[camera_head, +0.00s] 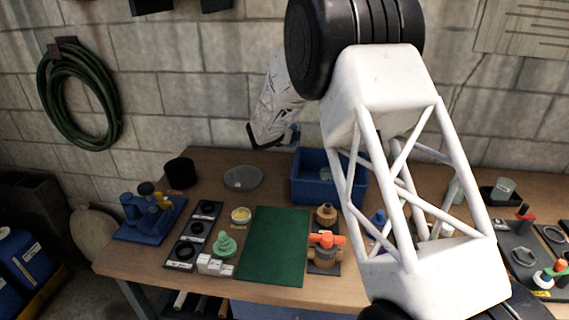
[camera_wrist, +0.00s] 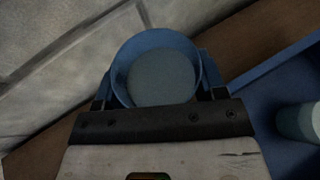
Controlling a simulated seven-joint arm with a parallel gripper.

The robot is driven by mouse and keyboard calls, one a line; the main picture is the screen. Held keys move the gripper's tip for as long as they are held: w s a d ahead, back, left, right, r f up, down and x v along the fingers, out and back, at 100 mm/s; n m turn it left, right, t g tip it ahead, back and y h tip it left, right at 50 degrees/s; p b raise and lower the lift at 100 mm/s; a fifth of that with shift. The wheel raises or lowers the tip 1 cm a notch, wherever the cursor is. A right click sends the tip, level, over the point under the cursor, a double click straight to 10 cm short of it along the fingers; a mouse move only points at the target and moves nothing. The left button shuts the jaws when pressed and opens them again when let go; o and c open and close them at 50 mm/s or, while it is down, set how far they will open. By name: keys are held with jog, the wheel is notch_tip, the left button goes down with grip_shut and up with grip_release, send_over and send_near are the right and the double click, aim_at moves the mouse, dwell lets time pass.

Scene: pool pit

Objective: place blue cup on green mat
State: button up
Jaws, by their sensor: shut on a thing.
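My gripper (camera_wrist: 157,95) is shut on a blue cup (camera_wrist: 118,80), whose round opening faces the wrist camera; its inside looks grey-blue. In the head view my gripper (camera_head: 270,136) hangs in the air at the back of the bench, left of and above the blue bin, and only a small bit of blue shows there beside the dark fingers. The green mat (camera_head: 273,247) lies flat and bare at the front middle of the bench, nearer the camera than my gripper.
The blue bin (camera_head: 308,192) stands behind the mat; a pale cylinder (camera_wrist: 299,122) is in it. Left of the mat are a green stacked part (camera_head: 225,245), white blocks (camera_head: 214,266) and a yellow-topped dish (camera_head: 241,215). An orange-handled valve (camera_head: 325,252) stands close on its right.

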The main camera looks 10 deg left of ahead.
jog(key=s+a+f, duration=0.1)
jog(key=s+a, duration=0.1)
jog(key=s, duration=1)
jog(key=s+a+f, duration=0.1)
jog(key=s+a, duration=0.1)
jog(key=s, duration=1.1)
jog(key=s+d+f, duration=0.1)
jog(key=s+d, duration=0.1)
jog(key=s, duration=0.9)
jog(key=s+d+f, duration=0.1)
jog(key=s+d, duration=0.2)
jog(key=s, duration=0.9)
jog(key=shift+s+d+f+n+y, duration=0.2)
jog(key=shift+d+n+y, duration=0.05)
jog(key=shift+n+y, duration=0.05)
jog(key=shift+f, duration=0.1)
jog(key=shift+f, duration=2.45)
jog(key=shift+f, duration=0.1)
